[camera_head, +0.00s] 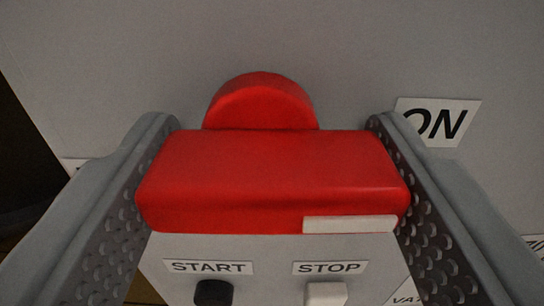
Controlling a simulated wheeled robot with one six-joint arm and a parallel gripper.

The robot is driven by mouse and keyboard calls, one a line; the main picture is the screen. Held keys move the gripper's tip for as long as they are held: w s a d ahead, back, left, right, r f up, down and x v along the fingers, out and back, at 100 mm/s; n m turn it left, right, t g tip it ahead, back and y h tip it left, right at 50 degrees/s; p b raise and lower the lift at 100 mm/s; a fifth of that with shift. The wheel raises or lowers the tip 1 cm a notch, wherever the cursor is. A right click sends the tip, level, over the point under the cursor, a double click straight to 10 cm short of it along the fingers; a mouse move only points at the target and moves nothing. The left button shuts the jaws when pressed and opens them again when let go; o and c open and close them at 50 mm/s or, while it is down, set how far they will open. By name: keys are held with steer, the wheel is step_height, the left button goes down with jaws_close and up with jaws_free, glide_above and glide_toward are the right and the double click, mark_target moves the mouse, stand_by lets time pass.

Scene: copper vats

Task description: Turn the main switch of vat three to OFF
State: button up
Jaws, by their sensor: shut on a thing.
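The red main switch (270,180) fills the middle of the view. It has a wide bar-shaped handle lying level across the picture, with a rounded red part (260,103) behind it. A white mark (350,224) sits at the right end of the handle's near face. My gripper (272,165) is shut on the handle, one grey finger at each end. An ON label (438,122) is on the grey panel at the right, partly covered by the right finger. An OFF label cannot be read. A label at the lower right shows only "VAT"; its number is hidden.
Below the handle are a START label (208,267) over a black button (213,293) and a STOP label (330,268) over a white button (326,294). The grey panel (330,40) fills the background. A dark gap lies at the left edge.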

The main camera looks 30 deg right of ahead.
steer(key=shift+n, duration=0.3)
steer(key=n, duration=0.4)
steer(key=shift+r, duration=0.15)
steer(key=n, duration=0.9)
steer(key=shift+w+a+r, duration=0.1)
steer(key=shift+a+n, duration=0.1)
steer(key=shift+n, duration=2)
steer(key=o, duration=1)
steer(key=shift+w, duration=0.1)
